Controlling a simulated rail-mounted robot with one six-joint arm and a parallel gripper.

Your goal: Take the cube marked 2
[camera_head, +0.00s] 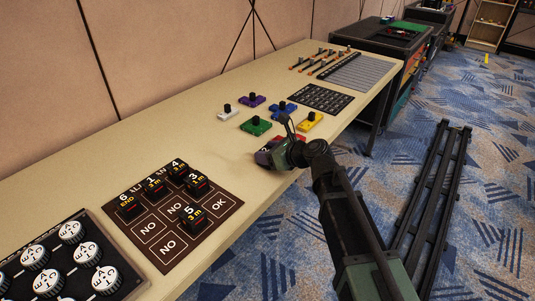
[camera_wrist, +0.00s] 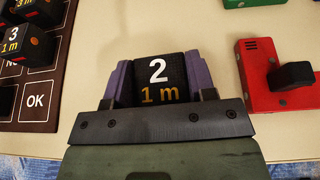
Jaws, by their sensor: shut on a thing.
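The black cube marked 2 (camera_wrist: 160,88), with "1 m" in yellow below the number, is in the middle of the wrist view. My gripper (camera_wrist: 159,70) is shut on it, with one purple-grey finger on each side. In the head view my gripper (camera_head: 284,152) is over the front edge of the table, and the cube does not show clearly there. I cannot tell whether the cube touches the table.
A brown board (camera_head: 215,228) with several numbered black cubes lies to the left; its corner (camera_wrist: 35,103) shows in the wrist view. A red block with a black knob (camera_wrist: 280,80) is close on the right. Several coloured blocks, including a green one (camera_head: 256,126), stand behind.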

